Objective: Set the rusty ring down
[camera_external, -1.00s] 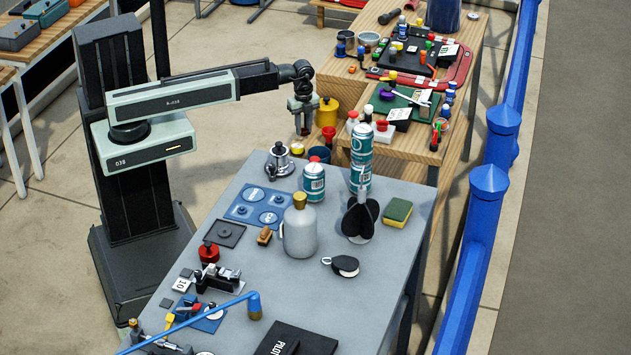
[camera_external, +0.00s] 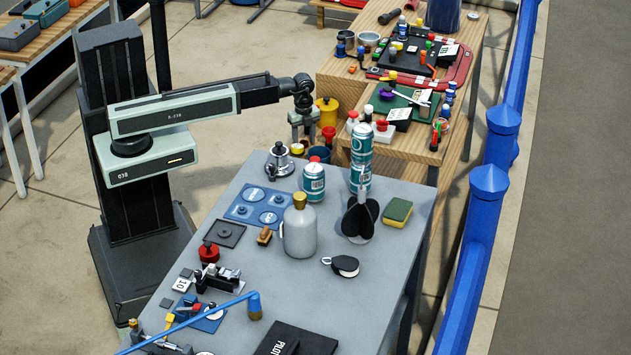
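My gripper (camera_external: 302,139) points down beyond the far left corner of the grey table, near the low wooden bench. Its two fingers look spread apart, and I see nothing between them. I cannot make out the rusty ring near the gripper; it may be too small or hidden by the fingers and the jars.
A yellow canister (camera_external: 327,112) and a red-topped jar (camera_external: 328,133) stand just right of my gripper. A dark blue cup (camera_external: 319,155) and a silver pot (camera_external: 279,161) are close below it.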

